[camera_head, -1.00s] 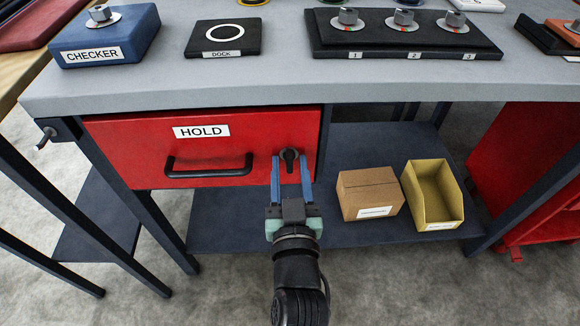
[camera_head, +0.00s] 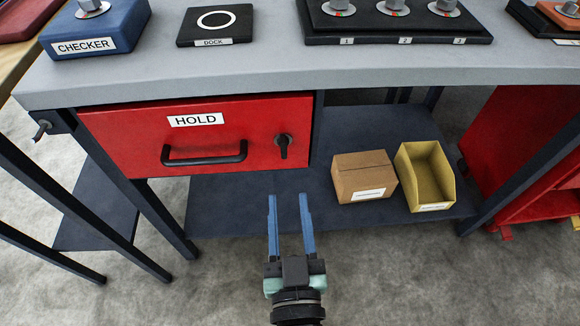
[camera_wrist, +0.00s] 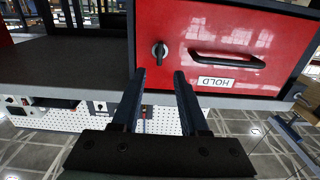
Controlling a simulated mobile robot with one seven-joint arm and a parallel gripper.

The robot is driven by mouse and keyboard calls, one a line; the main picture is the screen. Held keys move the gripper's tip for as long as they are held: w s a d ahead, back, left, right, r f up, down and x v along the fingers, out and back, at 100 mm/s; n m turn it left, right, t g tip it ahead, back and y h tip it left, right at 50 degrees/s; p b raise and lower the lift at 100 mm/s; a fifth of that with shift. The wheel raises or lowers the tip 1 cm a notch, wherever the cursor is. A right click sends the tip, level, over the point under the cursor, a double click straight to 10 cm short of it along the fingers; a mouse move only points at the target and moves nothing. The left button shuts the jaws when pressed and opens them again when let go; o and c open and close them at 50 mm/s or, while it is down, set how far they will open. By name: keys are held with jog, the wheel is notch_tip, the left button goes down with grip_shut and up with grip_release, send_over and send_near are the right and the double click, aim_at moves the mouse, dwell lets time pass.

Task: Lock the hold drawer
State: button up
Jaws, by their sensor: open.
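The red hold drawer (camera_head: 128,134) sits under the bench top at left, flush in its frame, with a white HOLD label and a black bar handle (camera_head: 205,158). A black turn knob (camera_head: 283,146) is at the drawer's right side, its lever pointing down in the head view. In the wrist view the drawer (camera_wrist: 220,68), handle (camera_wrist: 225,60) and knob (camera_wrist: 159,52) appear upside down. My gripper (camera_head: 288,197) is open and empty, below and in front of the knob, apart from it. In the wrist view its fingertips (camera_wrist: 159,74) are apart, with the knob beyond them.
A cardboard box (camera_head: 362,176) and a yellow bin (camera_head: 418,202) stand on the lower shelf (camera_head: 240,200) at right. The bench top (camera_head: 270,60) carries a blue CHECKER block (camera_head: 95,30), a DOCK plate (camera_head: 216,24) and a black numbered block (camera_head: 400,28). Floor in front is clear.

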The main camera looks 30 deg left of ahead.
jog(key=shift+v, duration=1.1)
jog(key=w+d+r+m+t+h, duration=0.15)
jog(key=w+r+t, duration=0.3)
jog(key=r, duration=0.95)
jog(key=w+r+m+t+h, duration=0.25)
jog(key=w+r, duration=0.35)
jog(key=r, duration=0.7)
jog(key=s+d+r+m+t+h, duration=0.25)
jog(key=d+r, duration=0.35)
jog(key=r, duration=0.4)
jog(key=s+d+r+m+t+h, duration=0.1)
jog(key=s+d+r+t+h, duration=0.25)
jog(key=r, duration=0.65)
notch_tip(320, 180, up, 33)
jog(key=w+d+p, duration=0.1)
jog(key=p, duration=3.2)
jog(key=shift+w+d+h, duration=0.3)
jog(key=shift+w+d, duration=0.05)
jog(key=shift+r+n, duration=0.1)
jog(key=shift+n, duration=0.15)
